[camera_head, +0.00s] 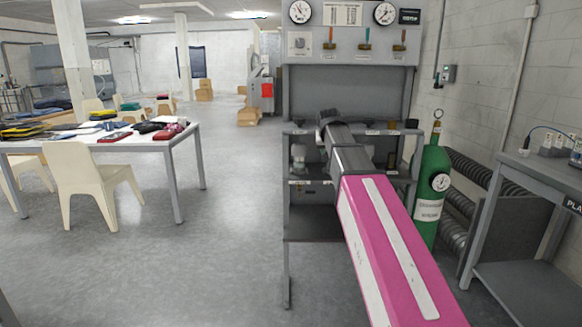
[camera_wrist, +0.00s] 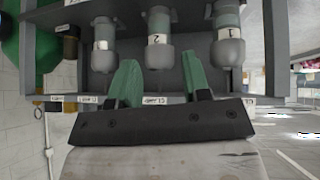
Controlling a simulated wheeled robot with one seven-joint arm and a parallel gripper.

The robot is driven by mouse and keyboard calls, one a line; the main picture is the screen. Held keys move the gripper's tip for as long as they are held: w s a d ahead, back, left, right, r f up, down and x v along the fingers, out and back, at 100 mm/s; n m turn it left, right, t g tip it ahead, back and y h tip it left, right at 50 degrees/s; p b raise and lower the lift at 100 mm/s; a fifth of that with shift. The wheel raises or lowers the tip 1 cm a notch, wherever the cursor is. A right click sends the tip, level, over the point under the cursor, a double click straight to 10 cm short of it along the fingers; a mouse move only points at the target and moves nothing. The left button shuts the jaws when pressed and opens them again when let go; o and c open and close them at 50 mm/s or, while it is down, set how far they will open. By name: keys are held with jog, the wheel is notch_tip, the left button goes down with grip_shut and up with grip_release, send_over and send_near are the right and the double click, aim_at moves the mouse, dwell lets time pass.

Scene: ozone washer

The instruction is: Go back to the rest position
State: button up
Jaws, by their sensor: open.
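My arm, with a pink link, reaches forward in the head view to the grey shelf unit (camera_head: 345,100). Its dark end is at the upper shelf, and the fingers cannot be made out there. In the wrist view my gripper (camera_wrist: 161,75) has two green fingers spread apart with nothing between them. Beyond the fingers are grey-capped containers, one marked 2 (camera_wrist: 158,45) and one marked 1 (camera_wrist: 228,45). The wrist picture looks upside down. The fingers overlap the shelf's label strip in the picture; I cannot tell whether they touch anything.
A green gas cylinder (camera_head: 431,185) stands right of the shelf unit. A grey bench (camera_head: 545,165) is at the far right. A white table (camera_head: 150,143) with several items and a cream chair (camera_head: 90,185) are at the left. The floor (camera_head: 225,235) between table and shelf is clear.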

jog(key=s+d+f+g, duration=0.15)
jog(key=s+f, duration=0.45)
jog(key=f, duration=0.6)
jog(key=s+d+f+g, duration=0.15)
jog(key=s+f, duration=0.45)
jog(key=f, duration=0.7)
jog(key=s+d+f+g+y, duration=0.1)
jog(key=s+f+g, duration=0.3)
jog(key=s+f, duration=1.2)
jog(key=shift+s+f+n+y, duration=0.25)
jog(key=shift+s+n+y, duration=0.05)
jog(key=shift+s+y, duration=0.15)
